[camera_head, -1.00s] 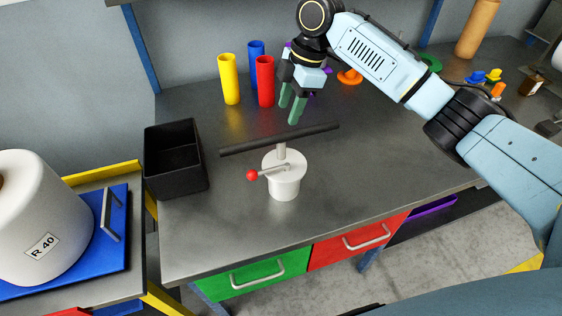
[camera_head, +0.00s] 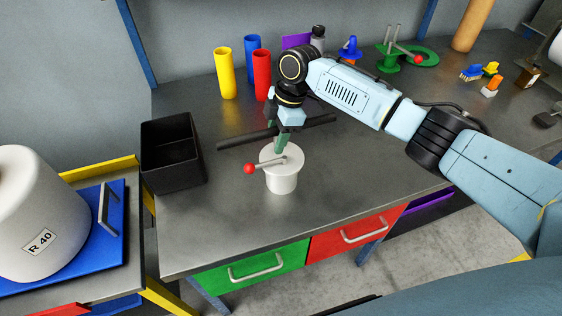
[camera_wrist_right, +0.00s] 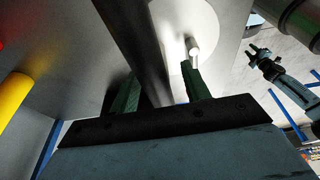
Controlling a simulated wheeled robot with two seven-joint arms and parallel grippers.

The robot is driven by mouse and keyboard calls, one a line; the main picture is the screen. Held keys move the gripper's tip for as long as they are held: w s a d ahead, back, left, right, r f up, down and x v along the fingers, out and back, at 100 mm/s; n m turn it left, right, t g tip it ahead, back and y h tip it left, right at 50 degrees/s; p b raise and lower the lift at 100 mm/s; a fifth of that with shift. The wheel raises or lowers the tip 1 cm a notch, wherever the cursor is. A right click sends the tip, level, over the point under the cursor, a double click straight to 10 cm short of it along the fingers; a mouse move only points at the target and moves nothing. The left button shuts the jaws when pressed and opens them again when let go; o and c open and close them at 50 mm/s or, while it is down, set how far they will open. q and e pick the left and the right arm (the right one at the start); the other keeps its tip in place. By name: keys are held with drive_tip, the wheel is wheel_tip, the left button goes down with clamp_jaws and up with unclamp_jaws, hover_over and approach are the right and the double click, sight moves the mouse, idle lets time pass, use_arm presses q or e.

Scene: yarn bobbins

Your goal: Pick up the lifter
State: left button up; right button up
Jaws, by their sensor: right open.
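The lifter (camera_head: 282,179) stands upright on the grey workbench. It has a white round base, a dark crossbar on a post, and a side lever with a red ball. My right gripper (camera_head: 282,140) points down at the crossbar and hides its middle and the post. In the right wrist view the dark bar (camera_wrist_right: 140,45) runs between the two green fingers of my right gripper (camera_wrist_right: 160,90), which is open. I cannot tell whether a finger touches it. A small light-blue arm end, apparently my left gripper (camera_wrist_right: 262,60), shows at the right of that view.
A black open box (camera_head: 172,178) stands left of the lifter. Yellow (camera_head: 225,75), blue (camera_head: 253,60) and red (camera_head: 262,76) cylinders stand behind it. A white bobbin (camera_head: 38,220) sits on a blue board at left. The bench's front right is clear.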

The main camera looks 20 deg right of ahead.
clamp_jaws()
drive_tip(key=shift+r, duration=0.15)
idle(1.2)
